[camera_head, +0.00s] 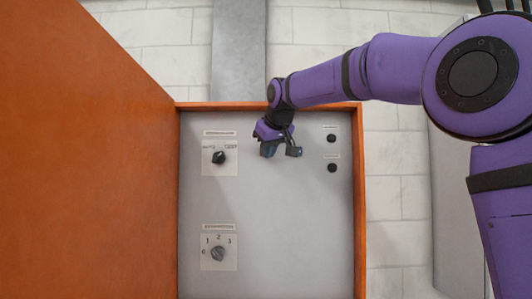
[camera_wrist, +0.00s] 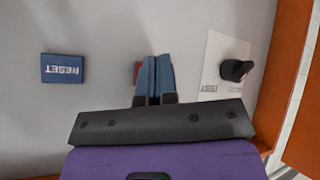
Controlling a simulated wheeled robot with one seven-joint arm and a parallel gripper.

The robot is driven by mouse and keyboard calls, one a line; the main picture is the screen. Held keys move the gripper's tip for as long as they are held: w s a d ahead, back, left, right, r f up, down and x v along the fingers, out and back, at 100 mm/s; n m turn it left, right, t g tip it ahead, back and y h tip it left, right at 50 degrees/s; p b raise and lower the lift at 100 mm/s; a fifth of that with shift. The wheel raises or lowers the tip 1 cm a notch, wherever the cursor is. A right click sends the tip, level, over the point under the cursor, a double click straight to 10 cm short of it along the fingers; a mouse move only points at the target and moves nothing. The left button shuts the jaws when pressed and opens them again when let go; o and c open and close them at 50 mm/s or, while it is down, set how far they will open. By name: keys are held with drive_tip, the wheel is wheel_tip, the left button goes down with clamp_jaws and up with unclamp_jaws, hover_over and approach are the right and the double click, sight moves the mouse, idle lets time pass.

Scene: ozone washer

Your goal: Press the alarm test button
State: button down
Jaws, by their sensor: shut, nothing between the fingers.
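My gripper (camera_head: 269,149) is in front of the upper middle of the grey control panel (camera_head: 270,220). In the wrist view my gripper's blue fingers (camera_wrist: 153,74) are shut together and empty. A small red piece (camera_wrist: 137,71) on the panel shows just left of the fingertips and is mostly hidden behind them. I cannot tell whether the fingers touch it. A blue RESET button (camera_wrist: 64,69) is further left. A black knob (camera_wrist: 236,70) on a white plate with small lettering, seemingly TEST, is to the right. No button label reading alarm test is legible.
The panel sits in an orange cabinet, with its orange door (camera_head: 90,150) standing open at left. A numbered rotary knob (camera_head: 218,253) is at lower left. Two black buttons (camera_head: 332,138) (camera_head: 332,168) are at right. The lower middle of the panel is clear.

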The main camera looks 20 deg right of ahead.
drive_tip(key=shift+w, duration=0.15)
drive_tip(key=shift+w+d, duration=0.15)
drive_tip(key=shift+w, duration=0.1)
drive_tip(key=shift+w+d, duration=0.1)
drive_tip(key=shift+w, duration=0.25)
idle(1.0)
drive_tip(key=shift+s, duration=0.1)
drive_tip(key=shift+s+a, duration=0.25)
drive_tip(key=shift+s, duration=0.4)
drive_tip(key=s, duration=0.1)
drive_tip(key=s+a, duration=0.1)
drive_tip(key=s, duration=0.2)
drive_tip(key=shift+s+a, duration=0.25)
drive_tip(key=shift+s, duration=0.15)
idle(0.9)
